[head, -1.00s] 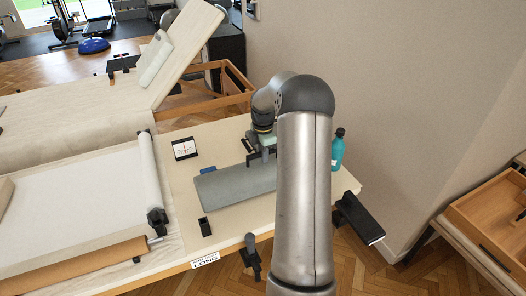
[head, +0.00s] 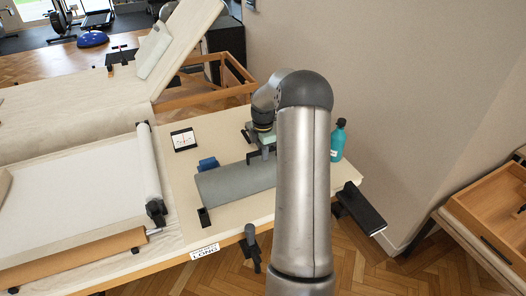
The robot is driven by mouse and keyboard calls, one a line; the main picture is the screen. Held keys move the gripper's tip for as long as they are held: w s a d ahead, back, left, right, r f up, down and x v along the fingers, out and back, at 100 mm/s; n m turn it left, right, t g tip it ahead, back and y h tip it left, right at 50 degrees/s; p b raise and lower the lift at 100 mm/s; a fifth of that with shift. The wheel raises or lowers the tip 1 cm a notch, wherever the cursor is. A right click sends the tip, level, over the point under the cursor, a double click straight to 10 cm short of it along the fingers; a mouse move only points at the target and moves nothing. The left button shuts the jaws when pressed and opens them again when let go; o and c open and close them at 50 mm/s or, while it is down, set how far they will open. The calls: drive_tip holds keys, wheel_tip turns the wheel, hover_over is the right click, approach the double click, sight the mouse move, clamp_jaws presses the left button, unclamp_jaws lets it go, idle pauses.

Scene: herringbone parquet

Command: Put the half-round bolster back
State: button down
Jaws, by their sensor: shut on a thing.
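The half-round bolster (head: 228,182) is a long grey piece lying lengthwise across the right part of the pale table. Its left end shows, and its right part is hidden behind my arm. My gripper (head: 262,156) is over the bolster's far side near the middle and is shut on it. The fingertips are partly hidden by my arm. I cannot tell whether the bolster's underside touches the table top (head: 182,196). A blue block (head: 208,164) stands just behind its left end, and a black block (head: 205,218) is close at its front left corner.
A teal bottle (head: 338,141) stands at the table's right end. A small framed card (head: 184,140) lies behind and left of the bolster. A white roll (head: 149,163) and a padded surface are at left. A "LONG" label (head: 205,251) is on the front edge.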

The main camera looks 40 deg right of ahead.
drive_tip(key=shift+f, duration=0.2)
drive_tip(key=c, duration=1.3)
unclamp_jaws()
drive_tip(key=o, duration=0.4)
drive_tip(key=shift+f, duration=0.15)
wheel_tip(320, 180, up, 18)
drive_tip(key=shift+f+b, duration=0.25)
drive_tip(key=shift+b, duration=0.6)
